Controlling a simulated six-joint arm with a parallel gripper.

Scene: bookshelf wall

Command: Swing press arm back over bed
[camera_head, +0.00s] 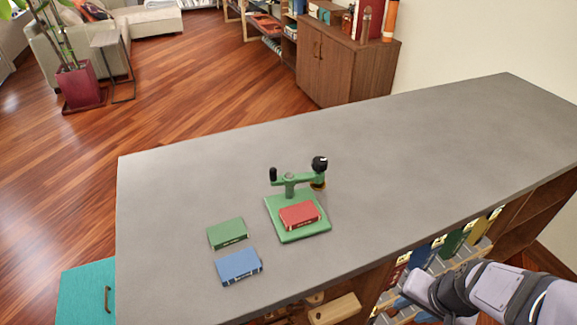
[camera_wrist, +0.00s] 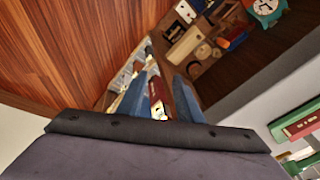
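A small green press stands on the grey counter (camera_head: 400,130). Its press arm (camera_head: 305,180) sits on a post at the back edge of the bed (camera_head: 288,234). The arm points right, its black-knobbed end (camera_head: 319,163) and brass-coloured plate beyond the bed's back right corner. A red book (camera_head: 299,215) lies flat on the bed, with nothing above it. Bed and red book (camera_wrist: 305,122) also show at the wrist view's right edge. My gripper (camera_wrist: 160,92) is open, its two blue fingers apart, pointing down by the shelves at the counter's front, clear of the press.
A green book (camera_head: 228,233) and a blue book (camera_head: 239,266) lie flat left of the press. Upright books (camera_head: 452,243) fill the shelf below the counter's front edge. The counter right of and behind the press is clear.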

